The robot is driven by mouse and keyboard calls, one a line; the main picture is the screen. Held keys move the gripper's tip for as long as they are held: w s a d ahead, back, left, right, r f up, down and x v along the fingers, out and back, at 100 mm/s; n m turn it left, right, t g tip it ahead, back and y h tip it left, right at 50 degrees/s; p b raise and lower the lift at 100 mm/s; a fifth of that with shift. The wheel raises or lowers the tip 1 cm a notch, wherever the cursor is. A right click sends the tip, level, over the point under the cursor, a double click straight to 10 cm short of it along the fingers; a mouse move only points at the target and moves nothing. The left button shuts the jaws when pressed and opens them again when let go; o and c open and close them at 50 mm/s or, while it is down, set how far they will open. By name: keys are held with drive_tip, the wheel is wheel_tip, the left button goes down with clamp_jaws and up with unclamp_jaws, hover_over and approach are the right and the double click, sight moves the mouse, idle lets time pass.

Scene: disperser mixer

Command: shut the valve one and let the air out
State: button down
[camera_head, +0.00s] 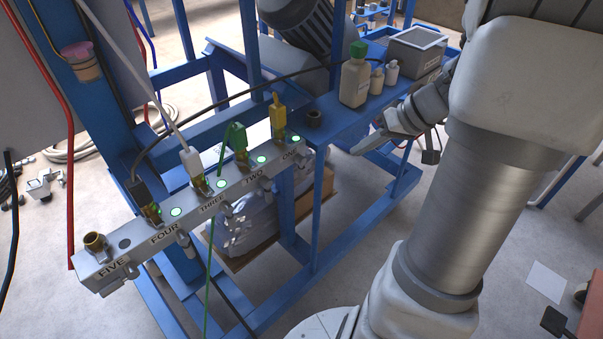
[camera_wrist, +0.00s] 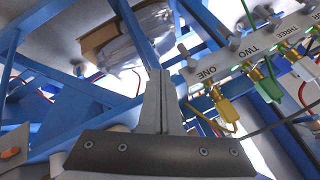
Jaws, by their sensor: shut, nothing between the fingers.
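The grey manifold bar (camera_head: 236,190) is labelled FIVE to ONE from left to right. At its right end, above the label ONE, a yellow connector (camera_head: 278,113) stands in a brass fitting; it also shows in the wrist view (camera_wrist: 227,110). A small valve knob (camera_head: 300,158) sits under ONE, seen also in the wrist view (camera_wrist: 186,54); its exact setting is unclear. My gripper (camera_head: 357,151) is right of the bar, apart from it. In the wrist view its fingers (camera_wrist: 155,75) are shut and empty, left of the ONE end.
Green (camera_head: 238,140), white (camera_head: 191,163) and black (camera_head: 137,192) connectors stand on the other ports. Port five has a bare brass fitting (camera_head: 95,242). Bottles (camera_head: 355,80) and a grey box (camera_head: 417,52) stand on the blue shelf beside my gripper. Blue frame posts surround the bar.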

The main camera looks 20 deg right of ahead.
sight(301, 170)
drive_tip(key=shift+w+f, duration=0.1)
drive_tip(key=shift+f, duration=0.1)
idle(0.3)
drive_tip(key=shift+w+a+f, duration=0.95)
drive_tip(key=shift+a+f, duration=0.3)
drive_tip(key=shift+f, duration=0.05)
drive_tip(key=shift+w+a+f, duration=0.9)
drive_tip(key=shift+a+f, duration=0.4)
drive_tip(key=shift+w+a+f, duration=0.95)
drive_tip(key=shift+a+f, duration=0.3)
drive_tip(key=shift+f, duration=0.05)
